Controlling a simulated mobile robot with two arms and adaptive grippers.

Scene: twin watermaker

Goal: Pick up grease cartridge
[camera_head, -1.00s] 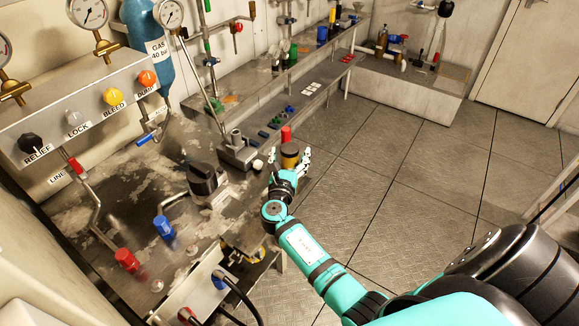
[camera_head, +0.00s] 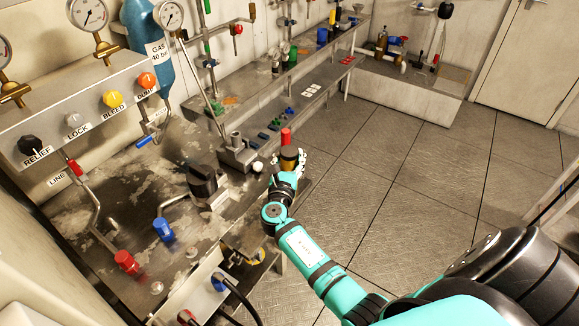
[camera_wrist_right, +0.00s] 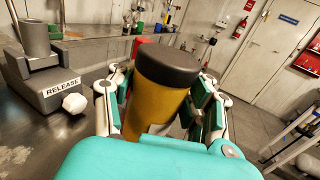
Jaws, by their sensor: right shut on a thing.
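The grease cartridge is a yellow-brown cylinder (camera_wrist_right: 157,100) with a black cap, upright and slightly tilted in the right wrist view. In the head view its dark top (camera_head: 289,153) shows near the bench's right edge. My right gripper (camera_head: 289,165) is shut on the cartridge. Its jointed fingers with teal pads stand on both sides of it in the right wrist view (camera_wrist_right: 160,110). The cartridge's lower end is hidden behind my gripper, so I cannot tell whether it touches the bench. My left gripper is not in view.
A grey block labelled RELEASE (camera_wrist_right: 50,85) with a white knob (camera_wrist_right: 74,103) stands left of the cartridge. A red cylinder (camera_head: 286,136) stands just behind it. Valves and a gauge panel (camera_head: 90,105) fill the left. The floor (camera_head: 400,170) to the right is clear.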

